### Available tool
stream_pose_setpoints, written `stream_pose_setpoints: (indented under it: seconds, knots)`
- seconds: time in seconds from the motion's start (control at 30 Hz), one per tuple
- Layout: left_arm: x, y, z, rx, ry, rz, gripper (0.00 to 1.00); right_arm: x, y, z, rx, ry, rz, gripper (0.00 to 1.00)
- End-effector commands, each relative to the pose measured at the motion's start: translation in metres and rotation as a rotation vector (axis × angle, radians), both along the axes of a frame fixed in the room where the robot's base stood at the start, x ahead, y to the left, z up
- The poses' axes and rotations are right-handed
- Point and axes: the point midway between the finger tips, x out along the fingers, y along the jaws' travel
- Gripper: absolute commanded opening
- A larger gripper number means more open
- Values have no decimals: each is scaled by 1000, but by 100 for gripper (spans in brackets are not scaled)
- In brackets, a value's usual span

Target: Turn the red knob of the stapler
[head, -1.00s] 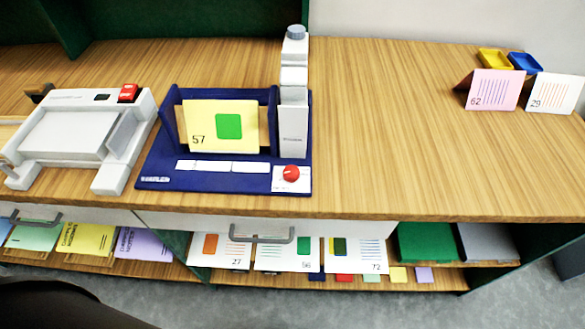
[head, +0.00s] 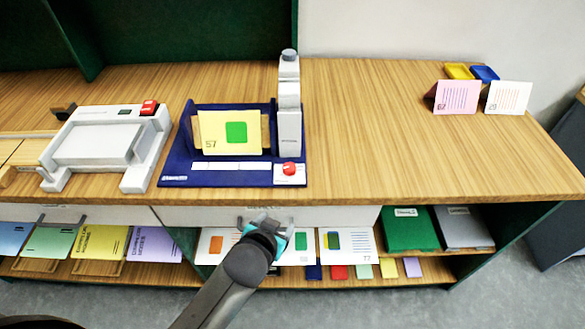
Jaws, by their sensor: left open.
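The blue stapler (head: 230,177) stands on the wooden table with a white upright head (head: 289,110) at its right side. Its round red knob (head: 290,168) sits on a white plate at the base's front right corner. A yellow card (head: 228,133) with a green square and the number 57 stands in the stapler. My left gripper (head: 266,222) is open and empty, in front of the table's front edge and nearer than the knob, a little to its left. It is apart from the knob. My right gripper is not in view.
A white machine with a red switch (head: 149,107) stands left of the stapler. Folded cards, pink (head: 456,97) and white (head: 508,97), and small yellow and blue trays are at the far right. The tabletop right of the stapler is clear. Shelves below hold cards and a green folder (head: 408,229).

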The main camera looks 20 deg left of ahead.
Motion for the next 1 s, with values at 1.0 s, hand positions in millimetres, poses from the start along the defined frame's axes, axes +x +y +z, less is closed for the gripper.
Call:
stream_pose_setpoints:
  seconds: [1.0]
  knots:
    - [9,-310,253,99,-951,-1777,71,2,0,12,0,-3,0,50]
